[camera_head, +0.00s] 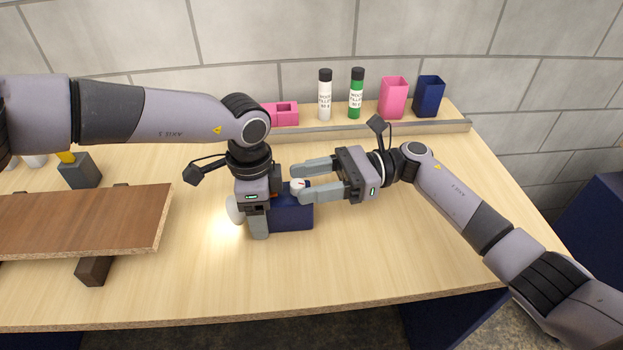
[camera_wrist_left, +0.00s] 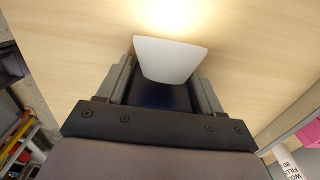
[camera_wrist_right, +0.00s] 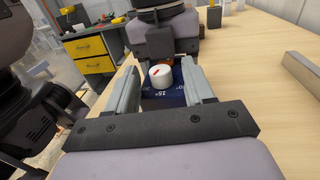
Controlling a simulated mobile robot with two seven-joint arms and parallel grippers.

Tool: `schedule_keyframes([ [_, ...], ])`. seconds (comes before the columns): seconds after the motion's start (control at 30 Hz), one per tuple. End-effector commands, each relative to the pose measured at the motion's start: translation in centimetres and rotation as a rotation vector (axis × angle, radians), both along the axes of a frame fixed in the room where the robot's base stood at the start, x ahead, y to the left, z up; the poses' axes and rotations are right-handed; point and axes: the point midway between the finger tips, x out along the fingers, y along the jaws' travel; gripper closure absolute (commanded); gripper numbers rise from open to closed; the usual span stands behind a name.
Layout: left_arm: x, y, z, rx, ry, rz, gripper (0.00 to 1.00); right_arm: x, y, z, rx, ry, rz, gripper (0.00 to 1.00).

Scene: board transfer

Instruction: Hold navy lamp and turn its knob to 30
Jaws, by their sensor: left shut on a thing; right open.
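The navy lamp (camera_head: 293,216) stands on the light wooden table, with its white lamp head (camera_head: 235,210) at its left side casting a glow on the wood. My left gripper (camera_head: 257,222) is shut on the lamp from above; the left wrist view shows the pale lamp head (camera_wrist_left: 170,60) and dark body between the fingers. The white knob (camera_head: 298,184) with a red mark also shows in the right wrist view (camera_wrist_right: 161,77), above a printed scale where "15" is readable. My right gripper (camera_head: 312,181) is open, its fingers on either side of the knob, seemingly without touching it.
A brown board (camera_head: 80,222) lies on dark supports (camera_head: 96,270) at the left. A grey block (camera_head: 79,171) stands behind it. A ledge (camera_head: 370,130) at the back carries two bottles (camera_head: 325,96), pink and navy cups (camera_head: 428,97) and a pink box (camera_head: 286,115). The table's right front is clear.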

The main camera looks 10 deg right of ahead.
Motion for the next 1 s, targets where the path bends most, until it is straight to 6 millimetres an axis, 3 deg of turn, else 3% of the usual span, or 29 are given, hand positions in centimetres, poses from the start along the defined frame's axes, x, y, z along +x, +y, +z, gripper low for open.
schedule_keyframes([
  [0.1, 0.03, -0.02, 0.05, -0.001, -0.001, 0.000, 0.72, -0.01, -0.01, 0.00, 0.000, 0.000, 0.000, 0.51],
  [0.27, 0.03, -0.02, 0.05, -0.001, -0.001, 0.000, 0.72, -0.01, -0.03, 0.00, 0.000, 0.000, 0.000, 1.00],
  [0.67, 0.02, -0.01, 0.05, -0.001, -0.001, 0.000, 0.72, -0.15, -0.07, -0.13, -0.002, 0.000, -0.050, 1.00],
  [1.0, 0.00, -0.04, 0.06, 0.000, 0.000, -0.001, 0.72, -0.77, -0.07, -0.22, -0.005, -0.002, -0.258, 1.00],
])
